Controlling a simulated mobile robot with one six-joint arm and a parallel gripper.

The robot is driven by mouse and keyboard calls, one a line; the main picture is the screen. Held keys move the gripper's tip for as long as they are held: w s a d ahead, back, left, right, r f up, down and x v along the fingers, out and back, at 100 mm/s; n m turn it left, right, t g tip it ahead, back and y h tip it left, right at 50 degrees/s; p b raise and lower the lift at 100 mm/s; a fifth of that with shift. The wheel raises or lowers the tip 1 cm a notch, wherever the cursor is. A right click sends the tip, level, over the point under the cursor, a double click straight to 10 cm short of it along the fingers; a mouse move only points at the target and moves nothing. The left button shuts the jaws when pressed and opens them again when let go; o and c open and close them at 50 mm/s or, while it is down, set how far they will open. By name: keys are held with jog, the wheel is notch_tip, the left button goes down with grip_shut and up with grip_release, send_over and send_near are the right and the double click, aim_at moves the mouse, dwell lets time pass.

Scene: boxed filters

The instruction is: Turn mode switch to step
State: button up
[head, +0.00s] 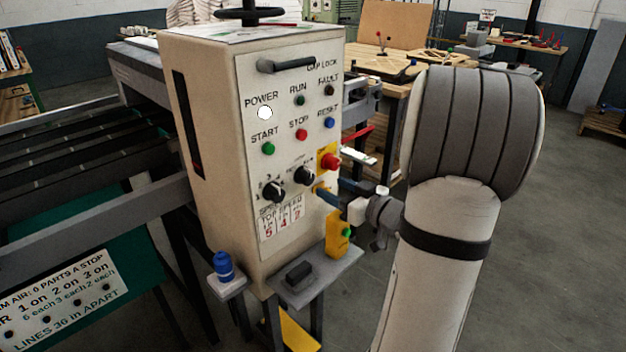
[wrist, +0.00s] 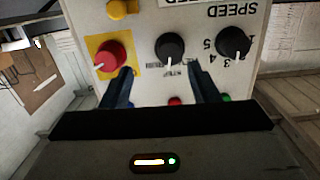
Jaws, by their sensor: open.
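My gripper (head: 338,191) is open, in front of the panel's right side. Its two dark fingers (wrist: 160,70) are apart with nothing between them.
The speed knob (wrist: 232,42) is at the other side. A yellow box with a green button (head: 338,234) stands below my gripper. A black handle (head: 287,64) juts out above.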

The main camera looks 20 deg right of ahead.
aim_at(311, 179)
jog(key=shift+y, duration=0.7)
jog(key=x, duration=0.6)
jog(key=shift+w+a+r, duration=0.1)
jog(key=shift+w+a, duration=0.1)
jog(key=shift+a, duration=0.15)
jog(key=shift+c, duration=0.2)
